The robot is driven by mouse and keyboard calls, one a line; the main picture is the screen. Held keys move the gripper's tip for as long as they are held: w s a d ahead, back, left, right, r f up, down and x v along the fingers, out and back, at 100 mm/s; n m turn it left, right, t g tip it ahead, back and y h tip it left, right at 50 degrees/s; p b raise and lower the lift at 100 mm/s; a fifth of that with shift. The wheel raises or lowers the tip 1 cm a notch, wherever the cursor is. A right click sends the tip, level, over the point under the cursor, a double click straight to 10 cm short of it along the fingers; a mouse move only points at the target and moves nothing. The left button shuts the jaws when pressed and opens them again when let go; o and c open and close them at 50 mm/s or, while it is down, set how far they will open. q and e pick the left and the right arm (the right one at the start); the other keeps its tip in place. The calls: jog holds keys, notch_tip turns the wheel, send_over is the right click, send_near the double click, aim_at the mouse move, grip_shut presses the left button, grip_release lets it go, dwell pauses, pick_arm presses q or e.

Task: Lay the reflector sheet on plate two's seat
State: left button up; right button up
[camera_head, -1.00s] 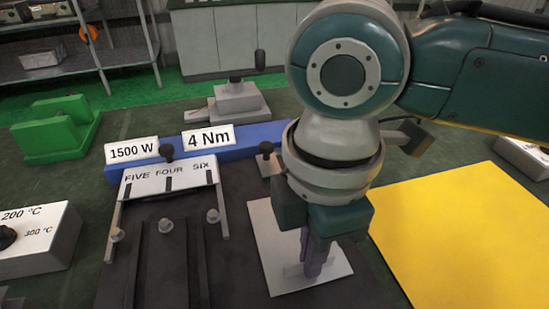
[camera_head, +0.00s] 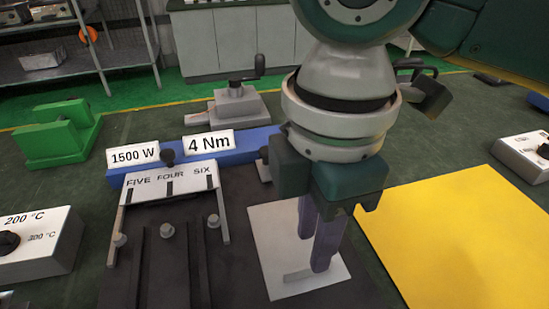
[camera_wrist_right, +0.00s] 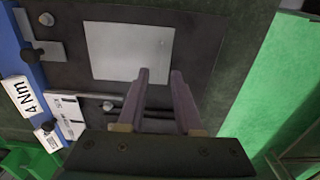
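The reflector sheet (camera_head: 273,238), a thin pale square, lies flat on the right part of a dark plate (camera_head: 237,277). It has a small grey tab or strip near its front edge, partly hidden by a finger. My right gripper (camera_head: 313,252) is over the sheet with its two purple fingers apart and nothing between them. In the right wrist view the sheet (camera_wrist_right: 130,50) lies beyond the open fingertips (camera_wrist_right: 160,75), apparently clear of them. I cannot tell the exact height of the fingertips. My left gripper is not in view.
A bracket labelled FIVE FOUR SIX (camera_head: 168,183) and bolt heads stand left of the sheet. A blue bar (camera_head: 250,143) with 1500 W and 4 Nm labels runs behind. A yellow sheet (camera_head: 460,235) lies right; a 200 °C box (camera_head: 50,255) is left.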

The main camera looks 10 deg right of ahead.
notch_tip(320, 180, up, 7)
jog(key=s+a+f+m+t+y, duration=0.2)
jog(key=s+a+f+m+y, duration=0.25)
jog(key=m, duration=0.25)
jog(key=d+m, duration=0.1)
jog(key=s+d+f+m, duration=0.1)
jog(key=m, duration=0.1)
jog(key=s+d+f+m+t+h, duration=0.1)
jog(key=d, duration=0.1)
jog(key=shift+s+d+p, duration=0.1)
jog(key=shift+s+p, duration=0.15)
jog(key=shift+p, duration=0.15)
jog(key=s+d+f+m+h, duration=0.2)
jog(key=s+d+m, duration=0.3)
jog(key=d, duration=0.4)
jog(key=shift+d+t+h, duration=0.3)
jog(key=shift+d+h, duration=0.05)
jog(key=shift+h, duration=0.3)
jog(key=shift+s, duration=0.1)
